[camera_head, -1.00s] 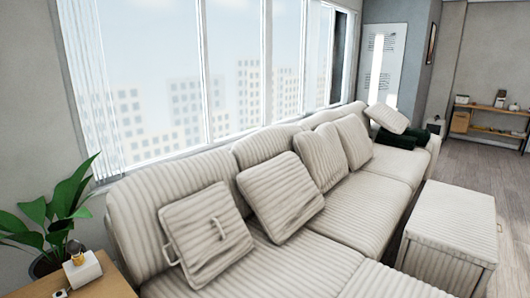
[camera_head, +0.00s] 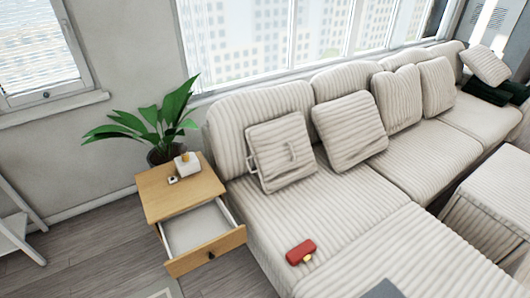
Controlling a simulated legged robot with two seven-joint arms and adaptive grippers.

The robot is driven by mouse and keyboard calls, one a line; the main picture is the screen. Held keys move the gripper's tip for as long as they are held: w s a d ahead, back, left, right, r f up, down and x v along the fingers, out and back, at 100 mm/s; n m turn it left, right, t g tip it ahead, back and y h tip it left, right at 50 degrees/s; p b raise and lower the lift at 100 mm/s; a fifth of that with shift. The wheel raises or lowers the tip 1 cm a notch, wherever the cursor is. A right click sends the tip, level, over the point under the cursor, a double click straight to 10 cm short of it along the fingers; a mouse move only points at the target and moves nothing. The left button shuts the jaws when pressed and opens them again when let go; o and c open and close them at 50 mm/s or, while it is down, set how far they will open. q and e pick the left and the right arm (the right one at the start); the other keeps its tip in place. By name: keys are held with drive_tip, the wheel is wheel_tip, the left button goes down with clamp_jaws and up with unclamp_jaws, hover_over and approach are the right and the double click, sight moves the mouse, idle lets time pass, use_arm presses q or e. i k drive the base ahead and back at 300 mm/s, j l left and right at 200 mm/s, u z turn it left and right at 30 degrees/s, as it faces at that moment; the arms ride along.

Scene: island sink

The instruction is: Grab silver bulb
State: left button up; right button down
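I cannot make out a silver bulb in the head view. Small items stand on the wooden side table (camera_head: 155,196): a white block (camera_head: 187,166) with a gold-coloured top, and a tiny white and dark item (camera_head: 172,180) beside it. They are too small to identify fully. The table's drawer (camera_head: 198,232) is pulled open and its visible inside looks empty. A red object (camera_head: 299,252) with a small yellowish end lies on the sofa seat. Neither of my grippers is in view.
A striped cream sofa (camera_head: 330,205) with several cushions runs under the windows. A potted plant (camera_head: 155,125) stands behind the side table. A matching ottoman (camera_head: 485,215) is at right. A grey item (camera_head: 382,290) is cut off below. Wooden floor (camera_head: 95,255) is clear at lower left.

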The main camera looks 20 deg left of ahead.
sight(183, 148)
drive_tip(key=u, duration=1.25)
